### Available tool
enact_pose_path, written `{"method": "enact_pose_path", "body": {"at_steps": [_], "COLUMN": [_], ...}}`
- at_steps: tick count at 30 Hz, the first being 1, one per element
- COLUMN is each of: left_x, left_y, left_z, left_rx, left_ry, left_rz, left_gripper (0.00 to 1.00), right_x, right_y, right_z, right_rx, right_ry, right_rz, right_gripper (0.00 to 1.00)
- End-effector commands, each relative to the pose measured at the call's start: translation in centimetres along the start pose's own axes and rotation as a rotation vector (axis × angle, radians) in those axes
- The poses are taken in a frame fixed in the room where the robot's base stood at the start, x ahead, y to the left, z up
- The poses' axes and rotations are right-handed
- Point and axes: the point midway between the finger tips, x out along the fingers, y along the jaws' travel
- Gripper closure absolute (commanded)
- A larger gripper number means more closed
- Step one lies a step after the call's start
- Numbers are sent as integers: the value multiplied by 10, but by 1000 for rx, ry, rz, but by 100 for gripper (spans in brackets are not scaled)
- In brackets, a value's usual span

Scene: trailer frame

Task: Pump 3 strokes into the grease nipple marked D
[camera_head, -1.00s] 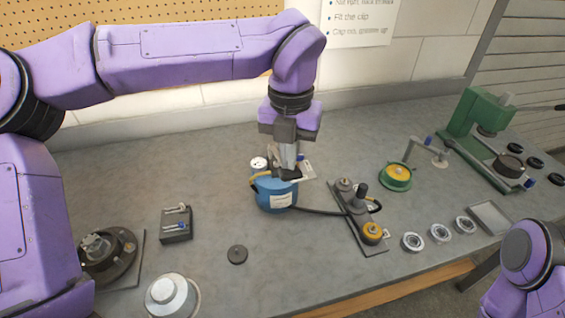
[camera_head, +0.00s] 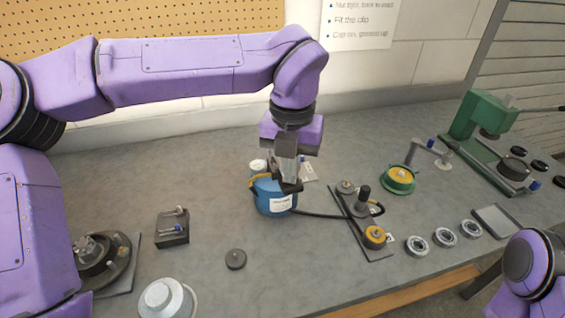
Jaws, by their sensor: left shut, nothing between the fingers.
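The blue grease pump (camera_head: 270,200) stands upright on the grey bench, with a white label and a yellow lever partly hidden behind my gripper. A black hose (camera_head: 318,214) runs from it to a dark plate (camera_head: 364,232) carrying a grey fitting, a black post and a yellow-topped fitting (camera_head: 375,236). My left gripper (camera_head: 291,186) points down, shut and empty, at the upper right of the pump; whether it touches the pump I cannot tell. The letter D and the nipple markings are too small to read. My right arm shows at the lower right; its gripper is out of view.
A green press (camera_head: 490,130) stands at the far right and a green-yellow hub (camera_head: 398,178) behind the plate. Several bearing rings (camera_head: 444,237) and a tray (camera_head: 496,221) lie front right. A dark block (camera_head: 172,229), a disc (camera_head: 236,259) and a round hub (camera_head: 97,262) lie left.

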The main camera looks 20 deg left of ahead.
Motion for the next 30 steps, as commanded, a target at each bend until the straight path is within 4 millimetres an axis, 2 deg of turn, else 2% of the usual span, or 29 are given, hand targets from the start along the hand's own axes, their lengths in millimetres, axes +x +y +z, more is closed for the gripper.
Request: {"method": "enact_pose_path", "body": {"at_steps": [1, 7, 19, 30], "left_x": [7, 18, 20, 42], "left_y": [0, -1, -2, -2], "left_z": [-1, -3, -3, -4], "left_rx": [0, 0, 1, 1], "left_ry": [1, 1, 1, 1], "left_rz": [0, 0, 0, 0], "left_gripper": [100, 100, 100, 100], "right_x": [5, 14, 15, 31], "right_y": [0, -1, -1, -3], "right_z": [2, 6, 6, 13], "right_rx": [0, 0, 0, 0], "right_ry": [0, 0, 0, 0], "right_rz": [0, 0, 0, 0], "right_gripper": [57, 57, 57, 57]}}
